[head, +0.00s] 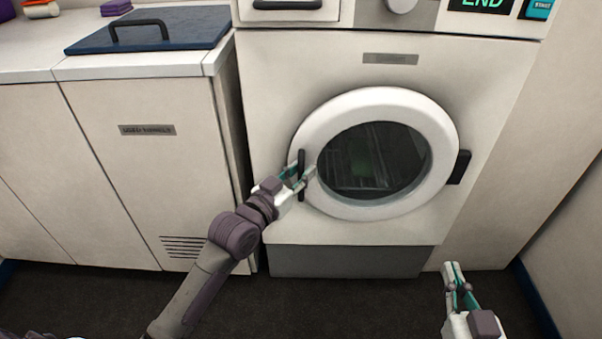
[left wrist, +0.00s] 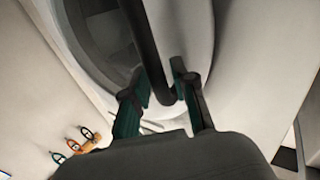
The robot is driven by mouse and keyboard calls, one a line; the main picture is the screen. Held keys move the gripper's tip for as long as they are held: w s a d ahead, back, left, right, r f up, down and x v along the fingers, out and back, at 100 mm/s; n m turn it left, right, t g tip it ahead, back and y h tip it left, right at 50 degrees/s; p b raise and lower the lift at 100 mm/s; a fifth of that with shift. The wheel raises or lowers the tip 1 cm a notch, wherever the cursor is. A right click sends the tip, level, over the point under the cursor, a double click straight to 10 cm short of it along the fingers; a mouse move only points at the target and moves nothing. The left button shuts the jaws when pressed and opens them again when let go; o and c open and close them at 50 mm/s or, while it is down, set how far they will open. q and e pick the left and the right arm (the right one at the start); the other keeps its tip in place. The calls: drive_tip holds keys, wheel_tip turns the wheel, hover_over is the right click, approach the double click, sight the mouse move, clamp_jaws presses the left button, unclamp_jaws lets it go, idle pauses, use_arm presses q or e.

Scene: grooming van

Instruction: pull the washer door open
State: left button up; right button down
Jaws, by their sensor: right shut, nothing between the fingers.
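The white round washer door (head: 385,207) with its dark glass is closed against the washer front in the head view. Its black upright handle (head: 302,160) is on the door's left rim. My left gripper (head: 300,176) is at this handle, with one finger on each side. In the left wrist view, the dark handle bar (left wrist: 143,40) runs between the fingers of my left gripper (left wrist: 160,85), which are drawn in on it. The handle's lower part is partly hidden by the fingers. My right gripper (head: 458,275) is shut and empty, low in front of the washer's right side.
A black hinge block (head: 459,167) sits at the door's right edge. Left of the washer is a cabinet (head: 140,170) with a blue lid (head: 150,30) on top. A wall (head: 565,210) stands close on the right. The dark floor before the washer is clear.

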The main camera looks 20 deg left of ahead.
use_arm(q)
clamp_jaws()
idle(0.4)
drive_tip(key=shift+d, duration=0.1)
